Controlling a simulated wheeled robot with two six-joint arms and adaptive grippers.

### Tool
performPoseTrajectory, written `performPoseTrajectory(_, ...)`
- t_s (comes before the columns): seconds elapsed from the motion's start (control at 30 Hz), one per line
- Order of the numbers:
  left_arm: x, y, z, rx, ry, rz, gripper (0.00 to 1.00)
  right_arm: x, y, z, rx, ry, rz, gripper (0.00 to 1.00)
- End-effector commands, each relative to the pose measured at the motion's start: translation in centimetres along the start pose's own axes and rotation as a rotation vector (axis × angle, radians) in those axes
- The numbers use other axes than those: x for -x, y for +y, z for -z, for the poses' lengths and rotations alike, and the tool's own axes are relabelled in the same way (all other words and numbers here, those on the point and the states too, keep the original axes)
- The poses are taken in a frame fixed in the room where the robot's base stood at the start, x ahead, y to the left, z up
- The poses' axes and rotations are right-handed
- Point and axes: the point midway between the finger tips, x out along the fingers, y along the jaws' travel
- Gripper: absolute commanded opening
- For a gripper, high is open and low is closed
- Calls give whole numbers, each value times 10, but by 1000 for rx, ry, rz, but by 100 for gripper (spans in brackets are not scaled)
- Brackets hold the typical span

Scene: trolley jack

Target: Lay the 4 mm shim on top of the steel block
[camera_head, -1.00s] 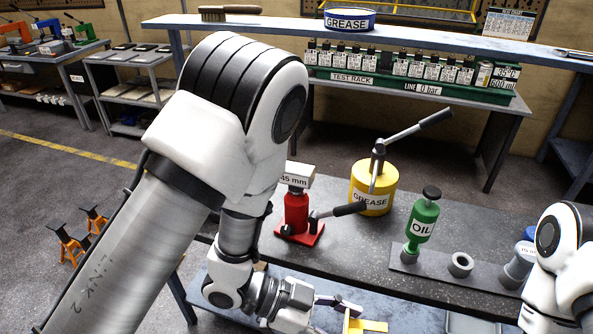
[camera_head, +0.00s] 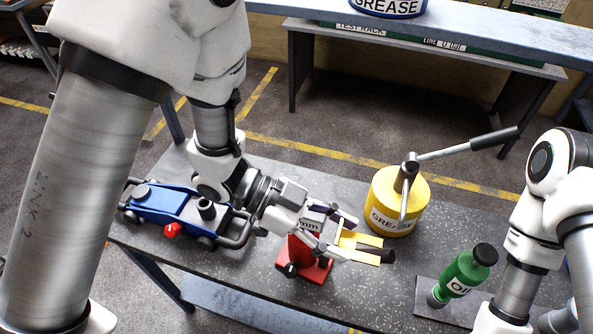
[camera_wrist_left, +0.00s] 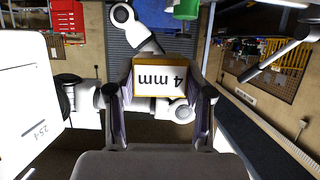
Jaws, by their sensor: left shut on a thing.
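My left gripper (camera_head: 343,238) is shut on the yellow 4 mm shim (camera_head: 362,249), one finger on either side of it. In the left wrist view the shim (camera_wrist_left: 163,79) shows its white "4 mm" label upside down between the fingers. The steel block (camera_head: 311,226), with part of its "mm" label showing, sits on the red jack (camera_head: 310,268). The gripper and shim overlap the block in the head view and hide much of it. I cannot tell whether the shim touches the block. My right gripper is out of view.
The yellow grease pot (camera_head: 398,203) with its long lever stands just behind and right of the shim. A blue trolley jack (camera_head: 170,207) lies left on the bench. A green oil bottle (camera_head: 465,268) stands front right, near my right arm. The jack's black handle pokes out beyond the shim.

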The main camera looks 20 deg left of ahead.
Motion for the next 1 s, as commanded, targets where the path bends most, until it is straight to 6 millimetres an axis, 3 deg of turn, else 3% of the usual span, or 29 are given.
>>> performPoseTrajectory(0.1,15,-15,-9,0,8,8,10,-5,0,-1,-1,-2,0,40)
performPoseTrajectory(0.4,80,-76,-42,-2,5,10,10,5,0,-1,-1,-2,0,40)
performPoseTrajectory(0.53,100,-94,-55,-1,2,5,10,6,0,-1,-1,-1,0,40)
performPoseTrajectory(0.67,103,-99,-66,-1,-1,3,10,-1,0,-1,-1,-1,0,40)
performPoseTrajectory(0.87,90,-99,-96,-1,0,2,10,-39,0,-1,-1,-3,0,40)
performPoseTrajectory(1.0,92,-99,-92,0,-1,2,10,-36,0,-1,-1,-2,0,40)
